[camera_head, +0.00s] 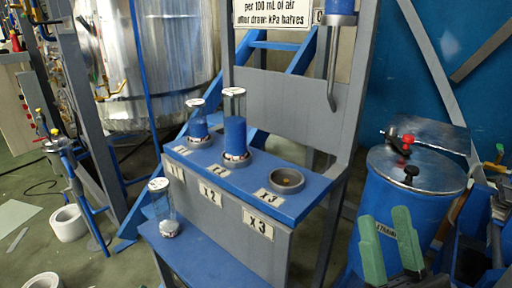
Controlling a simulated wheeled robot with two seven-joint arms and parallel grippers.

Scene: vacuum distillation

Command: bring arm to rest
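My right gripper (387,216) shows at the lower right, with two green fingers pointing up. The fingers are apart, and I see nothing between them. It is in front of the blue drum (403,195), to the right of the blue and grey stepped stand (315,193). I cannot tell whether it touches the drum. My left gripper is not in view.
Clear cylinders with blue contents stand at X1 (198,127) and X2 (235,132). The X3 socket (286,180) looks empty. Another clear cylinder (161,205) stands on the lower step. White rolls (68,223) lie on the floor at left.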

